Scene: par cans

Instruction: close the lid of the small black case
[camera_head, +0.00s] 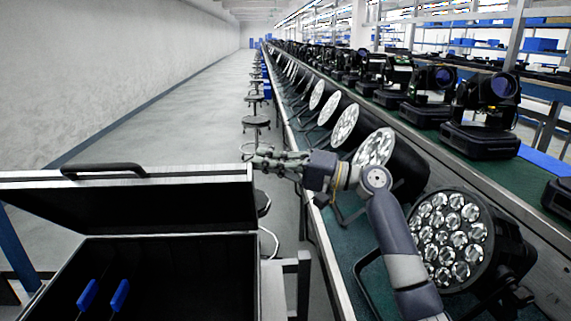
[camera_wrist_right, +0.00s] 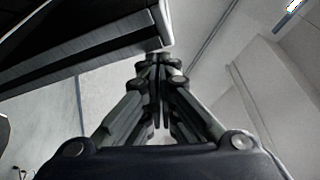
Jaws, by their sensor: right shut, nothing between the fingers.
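The small black case (camera_head: 190,275) stands at the lower left of the head view. Its lid (camera_head: 130,200) is raised, with a black handle (camera_head: 103,170) on the top edge and a silver rim. My right gripper (camera_head: 250,155) is shut and empty, with its fingertips close to the right end of the lid's upper edge; I cannot tell whether they touch. In the right wrist view, the shut fingertips (camera_wrist_right: 158,58) are by a silver-edged corner of the lid (camera_wrist_right: 85,60). My left gripper is not in view.
Two blue-handled items (camera_head: 103,296) show inside the case. A workbench (camera_head: 340,262) runs along the right, carrying a row of par cans (camera_head: 455,240). Moving-head lights (camera_head: 485,110) stand behind them. Stools (camera_head: 256,122) line the bench, and the aisle floor at left is open.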

